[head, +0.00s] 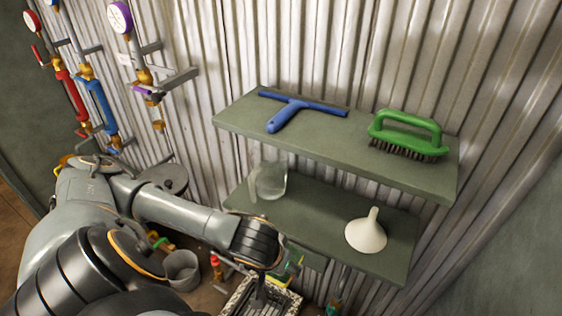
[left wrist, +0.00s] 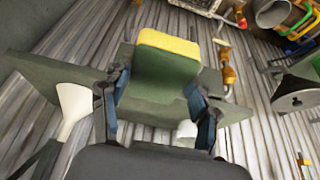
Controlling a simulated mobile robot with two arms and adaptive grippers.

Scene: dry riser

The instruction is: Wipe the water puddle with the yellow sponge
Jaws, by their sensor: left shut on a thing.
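The yellow sponge (left wrist: 165,42) has a yellow layer and a dark green layer. In the left wrist view it stands between the two fingers of my left gripper (left wrist: 158,88), which is shut on it. In the head view only a small yellow and green part of the sponge (head: 287,267) shows past my left wrist, below the lower shelf's front edge. My right gripper is not in view. I see no water puddle in either view.
The upper shelf (head: 345,150) holds a blue squeegee (head: 290,110) and a green brush (head: 407,133). The lower shelf (head: 315,222) holds a clear jug (head: 270,182) and a white funnel (head: 366,234). A grey bucket (head: 183,270) and a crate (head: 238,300) stand below. Pipes and gauges (head: 119,17) line the left wall.

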